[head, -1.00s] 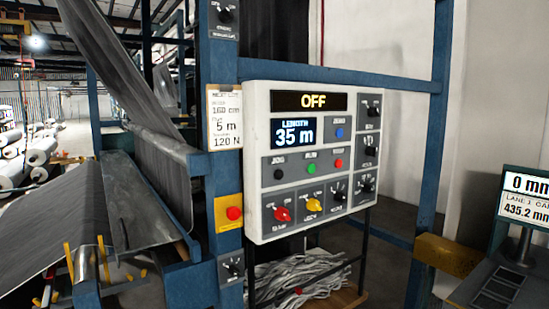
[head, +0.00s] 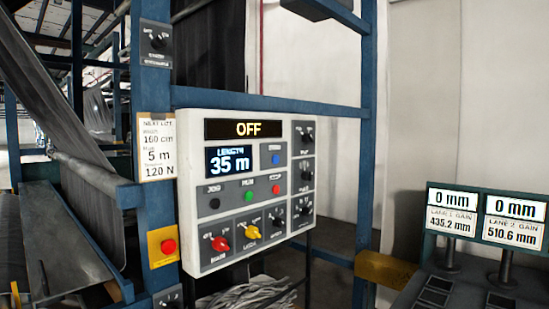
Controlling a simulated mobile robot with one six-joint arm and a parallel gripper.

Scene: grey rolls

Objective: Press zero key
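A white control panel (head: 187,215) is fixed to a blue frame in the middle of the view. Its top display (head: 248,129) reads OFF, and its length display (head: 231,161) reads 35 m. The zero key (head: 276,159) is a small round blue button on a grey plate to the right of the length display. Its label is small and blurred, but looks like ZERO. Nothing covers it. My gripper is not in view.
Black jog, green run and red stop buttons (head: 276,189) sit below, with red and yellow knobs (head: 250,230) under them. A red button on a yellow box (head: 168,246) is at left. A console with two 0 mm displays (head: 453,200) stands at right.

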